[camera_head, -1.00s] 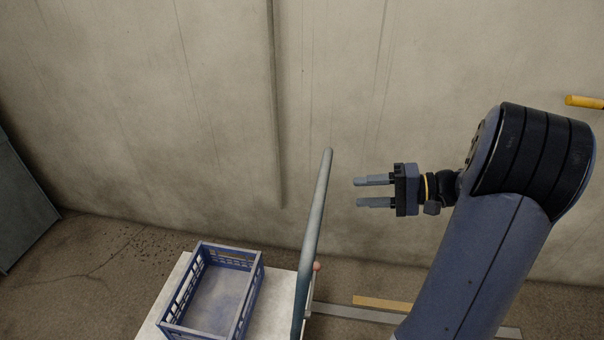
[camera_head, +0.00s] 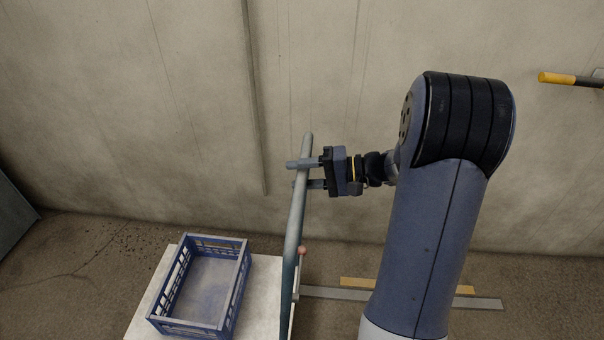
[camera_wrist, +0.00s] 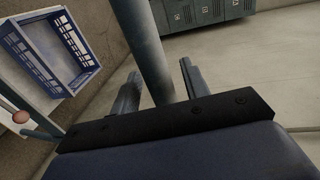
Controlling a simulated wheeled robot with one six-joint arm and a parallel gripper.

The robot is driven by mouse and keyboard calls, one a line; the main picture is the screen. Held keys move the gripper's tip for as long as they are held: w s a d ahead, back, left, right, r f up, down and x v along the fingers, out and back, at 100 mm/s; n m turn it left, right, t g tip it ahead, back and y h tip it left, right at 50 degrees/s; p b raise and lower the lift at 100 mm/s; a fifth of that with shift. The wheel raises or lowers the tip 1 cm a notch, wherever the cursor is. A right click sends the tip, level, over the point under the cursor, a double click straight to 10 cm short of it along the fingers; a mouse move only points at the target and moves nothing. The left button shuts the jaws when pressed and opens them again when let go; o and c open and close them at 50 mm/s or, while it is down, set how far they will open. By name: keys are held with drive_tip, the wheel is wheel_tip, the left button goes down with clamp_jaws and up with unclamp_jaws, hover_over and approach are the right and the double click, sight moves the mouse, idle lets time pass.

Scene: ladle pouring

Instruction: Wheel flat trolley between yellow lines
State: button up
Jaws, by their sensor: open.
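The flat trolley has a pale deck (camera_head: 262,285) at the lower left of the head view and a tall grey-blue handle bar (camera_head: 291,245) at its right end. My gripper (camera_head: 300,174) is open, with one finger on each side of the handle bar near its top. In the wrist view the bar (camera_wrist: 146,45) runs between the two spread fingers (camera_wrist: 158,88). Contact with the bar cannot be made out. A yellow strip (camera_head: 357,283) shows on the floor right of the trolley, partly hidden by my arm.
A blue crate (camera_head: 240,290) sits on the deck. A grey strip (camera_head: 335,293) lies beside the yellow one. A concrete wall (camera_head: 200,120) stands behind. A yellow-and-black bar (camera_head: 560,78) sticks out at the upper right. Grey lockers (camera_wrist: 200,12) stand in the wrist view.

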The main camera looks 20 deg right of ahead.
clamp_jaws()
idle(0.4)
